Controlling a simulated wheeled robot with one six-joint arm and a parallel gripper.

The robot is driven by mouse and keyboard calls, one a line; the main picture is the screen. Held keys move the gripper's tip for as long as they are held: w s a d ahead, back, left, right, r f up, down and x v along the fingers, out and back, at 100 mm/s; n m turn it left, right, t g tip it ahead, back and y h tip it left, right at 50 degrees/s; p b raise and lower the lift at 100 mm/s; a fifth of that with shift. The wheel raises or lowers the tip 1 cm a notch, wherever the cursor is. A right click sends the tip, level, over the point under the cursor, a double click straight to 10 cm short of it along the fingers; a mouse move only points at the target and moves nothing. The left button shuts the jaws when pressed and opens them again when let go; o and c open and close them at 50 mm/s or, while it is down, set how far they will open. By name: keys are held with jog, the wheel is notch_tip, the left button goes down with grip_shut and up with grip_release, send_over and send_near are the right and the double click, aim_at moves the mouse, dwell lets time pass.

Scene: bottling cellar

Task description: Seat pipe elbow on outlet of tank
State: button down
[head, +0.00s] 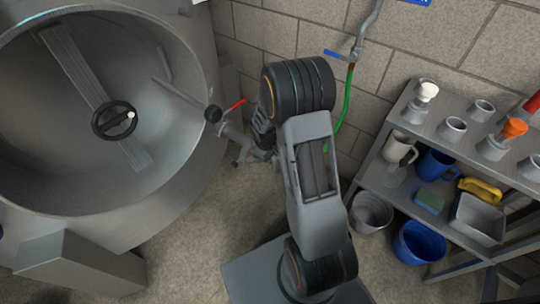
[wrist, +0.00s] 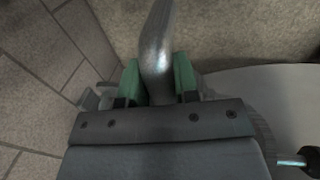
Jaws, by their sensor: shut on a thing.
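The tank (head: 180,195) is a big grey steel vessel at the left of the head view, with a round door. My gripper (wrist: 158,82) has its green-padded fingers shut on a shiny, curved metal pipe elbow (wrist: 157,45), which stands up between the pads in the wrist view. In the head view my gripper (head: 258,145) is low beside the tank's right side, partly hidden by my arm. Grey pipe-like metal shows at its left, but I cannot tell elbow from outlet there. Whether the elbow touches the outlet is hidden.
A green hose (head: 346,105) hangs on the block wall. A grey shelf (head: 400,172) with cups, funnels and buckets stands at the right. Floor is clear below my gripper.

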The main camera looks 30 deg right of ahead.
jog(key=shift+f+b, duration=0.35)
jog(key=shift+f, duration=0.15)
dwell(0.3)
jog(key=c, duration=0.8)
grip_release()
jog(key=r+p, duration=0.1)
jog(key=r, duration=0.3)
jog(key=a+r+p, duration=0.1)
jog(key=r+p, duration=0.1)
jog(key=r, duration=0.3)
jog(key=s+a+r+p, duration=0.1)
jog(key=r+p, duration=0.1)
jog(key=r, duration=0.2)
jog(key=shift+a+r, duration=0.15)
jog(key=shift+r, duration=0.15)
jog(key=shift+r, duration=0.1)
